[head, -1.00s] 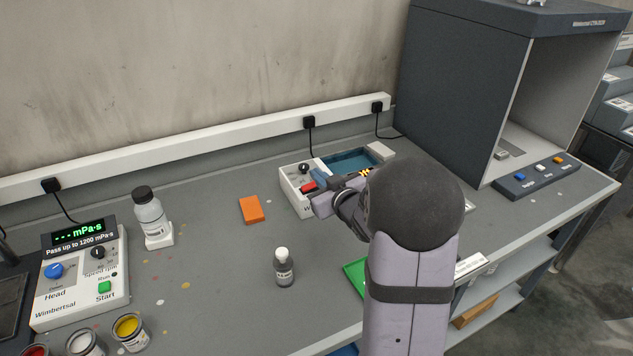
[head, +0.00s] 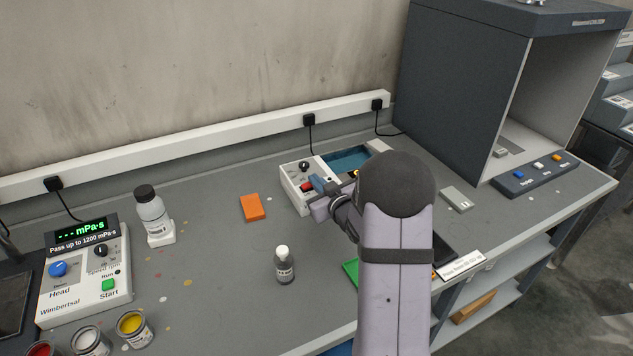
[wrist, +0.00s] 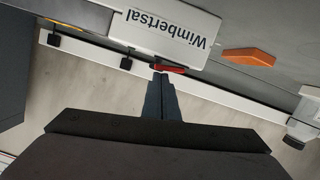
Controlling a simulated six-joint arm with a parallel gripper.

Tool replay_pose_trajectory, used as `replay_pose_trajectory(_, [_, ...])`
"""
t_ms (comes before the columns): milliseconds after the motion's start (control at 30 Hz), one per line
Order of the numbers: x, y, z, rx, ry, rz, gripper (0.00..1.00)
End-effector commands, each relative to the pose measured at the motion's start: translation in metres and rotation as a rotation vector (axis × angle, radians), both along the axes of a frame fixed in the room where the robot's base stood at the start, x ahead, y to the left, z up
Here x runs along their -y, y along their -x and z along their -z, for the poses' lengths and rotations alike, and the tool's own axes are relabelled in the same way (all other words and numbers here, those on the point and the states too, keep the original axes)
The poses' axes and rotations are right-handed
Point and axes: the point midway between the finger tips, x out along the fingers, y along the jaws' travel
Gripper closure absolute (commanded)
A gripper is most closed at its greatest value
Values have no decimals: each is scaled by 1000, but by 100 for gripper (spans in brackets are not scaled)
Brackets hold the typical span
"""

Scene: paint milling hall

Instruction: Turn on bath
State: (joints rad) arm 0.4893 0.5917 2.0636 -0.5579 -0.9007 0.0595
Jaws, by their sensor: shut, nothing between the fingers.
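The bath (head: 291,190) is a white box with a blue-water basin (head: 352,161) behind its control end, near the wall. The control end has a black knob (head: 304,167) and a red switch (head: 306,186); I cannot tell the switch position. My gripper (head: 317,184) is shut and empty, its tips close to the red switch from the right. In the wrist view the shut fingertips (wrist: 159,76) are right by the red switch (wrist: 171,69), at the edge of the white casing marked Wimbertsal (wrist: 160,32). I cannot tell whether they touch. My arm hides part of the bath.
An orange block (head: 252,207) lies left of the bath. A small capped bottle (head: 284,266) stands in front. A viscometer (head: 88,275), white bottle (head: 152,214) and open paint cans (head: 133,328) are on the left. A grey booth (head: 455,95) stands right.

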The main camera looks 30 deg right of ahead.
Motion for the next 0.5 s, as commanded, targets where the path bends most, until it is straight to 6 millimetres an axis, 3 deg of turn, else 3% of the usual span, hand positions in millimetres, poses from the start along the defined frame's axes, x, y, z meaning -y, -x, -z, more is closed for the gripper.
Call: replay_pose_trajectory(500, [4,0,8,-3,-100,0,100])
